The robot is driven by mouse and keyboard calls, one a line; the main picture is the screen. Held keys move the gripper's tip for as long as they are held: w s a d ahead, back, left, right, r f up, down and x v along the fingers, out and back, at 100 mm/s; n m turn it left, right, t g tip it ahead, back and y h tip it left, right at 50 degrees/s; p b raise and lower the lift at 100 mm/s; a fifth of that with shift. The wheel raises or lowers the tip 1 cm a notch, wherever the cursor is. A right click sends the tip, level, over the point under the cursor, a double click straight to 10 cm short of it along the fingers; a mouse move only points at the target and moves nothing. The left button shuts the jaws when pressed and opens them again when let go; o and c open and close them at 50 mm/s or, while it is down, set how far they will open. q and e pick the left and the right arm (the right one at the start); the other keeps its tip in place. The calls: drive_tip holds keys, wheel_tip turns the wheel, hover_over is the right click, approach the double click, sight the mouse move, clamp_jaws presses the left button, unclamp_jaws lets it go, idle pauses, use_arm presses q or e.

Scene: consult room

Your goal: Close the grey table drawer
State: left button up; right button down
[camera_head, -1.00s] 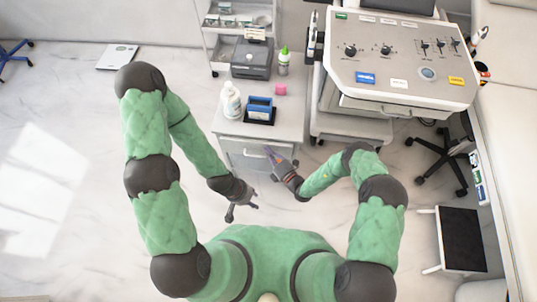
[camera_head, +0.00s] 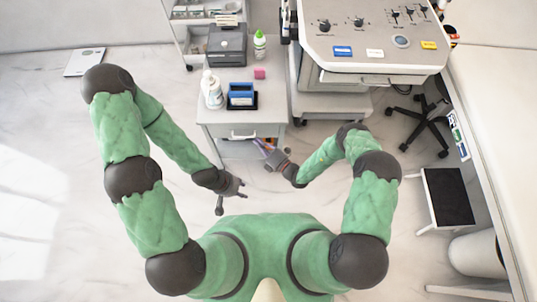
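The grey table (camera_head: 216,116) stands at the upper middle. Its drawer front (camera_head: 264,131), with a pale bar handle (camera_head: 243,136), sits just below the front edge of the tabletop. It looks about level with that edge, but a small gap cannot be ruled out. My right gripper (camera_head: 271,157) is in front of and below the drawer's right side, apart from the handle; its fingers are too small to judge. My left gripper (camera_head: 232,198) is lower, in front of the table, with its fingers spread and nothing between them.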

drive_tip(key=p+v, duration=0.1)
drive_tip(key=v, duration=0.6)
drive_tip(key=shift+d, duration=0.3)
drive_tip(key=shift+s, duration=0.1)
drive_tip(key=s+a+r+n+g+y, duration=0.25)
drive_tip(key=s+a+n+g, duration=0.35)
drive_tip(key=s+n+g, duration=0.55)
drive_tip(key=s+d+n+g+h, duration=0.35)
drive_tip(key=s+n+g, duration=0.25)
drive_tip(key=s+n, duration=0.45)
drive_tip(key=d+n+h, duration=0.4)
drive_tip(key=n, duration=0.4)
drive_tip(key=w+d+r+n+t+h, duration=0.3)
drive_tip(key=w+d+r+n+t, duration=0.1)
drive_tip(key=n, duration=0.8)
drive_tip(key=shift+w+d+r+n+t+h, duration=0.3)
drive_tip(key=shift+w+d+r+n+t, duration=0.15)
drive_tip(key=shift+w+d, duration=0.25)
drive_tip(key=shift+a, duration=0.1)
